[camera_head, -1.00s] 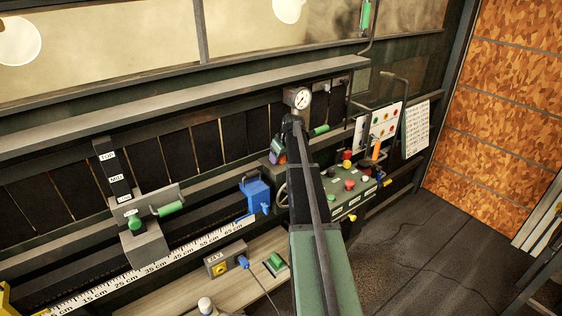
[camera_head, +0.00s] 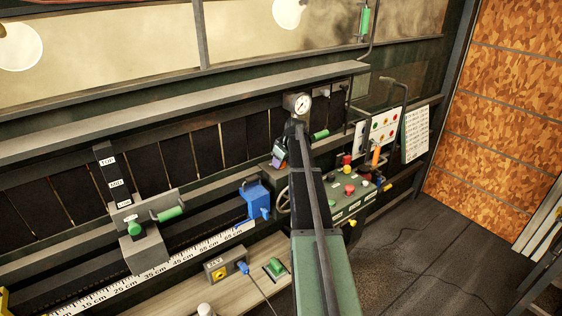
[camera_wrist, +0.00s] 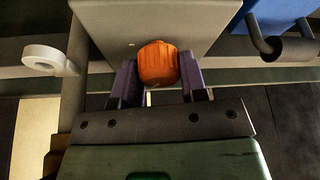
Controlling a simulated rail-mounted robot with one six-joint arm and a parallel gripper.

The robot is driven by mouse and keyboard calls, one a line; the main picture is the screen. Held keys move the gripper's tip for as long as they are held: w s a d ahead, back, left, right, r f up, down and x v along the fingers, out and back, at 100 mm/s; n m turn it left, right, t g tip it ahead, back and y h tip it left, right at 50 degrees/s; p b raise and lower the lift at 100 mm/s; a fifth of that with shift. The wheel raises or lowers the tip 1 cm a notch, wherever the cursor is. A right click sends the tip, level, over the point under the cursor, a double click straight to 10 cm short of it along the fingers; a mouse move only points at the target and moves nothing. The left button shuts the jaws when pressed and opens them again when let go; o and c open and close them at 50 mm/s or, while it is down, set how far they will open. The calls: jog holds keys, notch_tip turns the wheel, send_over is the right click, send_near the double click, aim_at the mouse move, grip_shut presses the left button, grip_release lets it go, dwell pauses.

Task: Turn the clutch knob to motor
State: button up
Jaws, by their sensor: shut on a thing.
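An orange ribbed knob (camera_wrist: 158,64), likely the clutch knob, stands out from a grey metal plate in the wrist view. My gripper's (camera_wrist: 160,80) two purple fingers are shut on it, one on each side. No label or position marking around the knob is readable.
A pressure gauge (camera_head: 298,103) stands just above my gripper. A blue box (camera_head: 256,198) is to its left. A control panel (camera_head: 350,190) with several coloured buttons is to its right. A green-handled lever block (camera_head: 145,250) stands farther left.

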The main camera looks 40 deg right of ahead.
jog(key=shift+n+g+y, duration=0.4)
jog(key=shift+n+y, duration=0.2)
jog(key=shift+n, duration=1.1)
jog(key=o, duration=0.9)
jog(key=shift+r, duration=0.1)
jog(key=p+v, duration=1)
jog(key=shift+s+d+r, duration=0.15)
jog(key=shift+s+r, duration=0.05)
